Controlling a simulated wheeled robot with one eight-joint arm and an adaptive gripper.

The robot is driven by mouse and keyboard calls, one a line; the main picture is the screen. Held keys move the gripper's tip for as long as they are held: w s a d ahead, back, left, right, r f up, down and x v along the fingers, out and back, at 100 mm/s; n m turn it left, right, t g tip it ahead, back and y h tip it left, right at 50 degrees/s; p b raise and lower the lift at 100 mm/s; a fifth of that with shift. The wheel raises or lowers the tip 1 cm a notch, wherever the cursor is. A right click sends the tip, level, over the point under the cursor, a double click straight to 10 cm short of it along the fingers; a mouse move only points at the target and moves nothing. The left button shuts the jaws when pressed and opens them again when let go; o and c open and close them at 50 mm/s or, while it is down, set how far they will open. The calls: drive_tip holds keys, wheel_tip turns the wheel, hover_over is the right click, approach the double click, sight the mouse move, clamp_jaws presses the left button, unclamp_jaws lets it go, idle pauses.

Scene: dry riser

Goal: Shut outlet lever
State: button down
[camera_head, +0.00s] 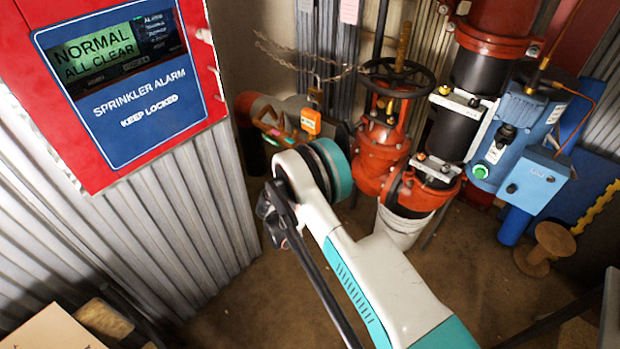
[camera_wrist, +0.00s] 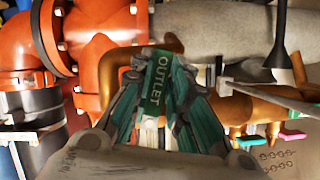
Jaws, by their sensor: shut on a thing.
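The outlet lever (camera_wrist: 157,88) shows in the wrist view as a green handle lettered OUTLET, pointing toward the camera. My gripper (camera_wrist: 160,66) has its green and grey fingers on both sides of it and is shut on it. A bent brass pipe (camera_wrist: 112,72) lies just behind the fingers. In the head view my wrist covers the gripper and the outlet lever, so neither shows there.
Red flanged pipework (camera_head: 385,150) with a black handwheel (camera_head: 397,76) stands close right of my wrist. A red sprinkler alarm panel (camera_head: 130,75) is at the left. Bare floor (camera_head: 235,310) lies below.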

drive_tip(key=shift+s+d+n+g+h, duration=0.4)
drive_tip(key=shift+n+g+h, duration=0.1)
drive_tip(key=shift+n, duration=0.4)
drive_tip(key=shift+f, duration=0.1)
drive_tip(key=c, duration=1.5)
unclamp_jaws()
drive_tip(key=v, duration=1.2)
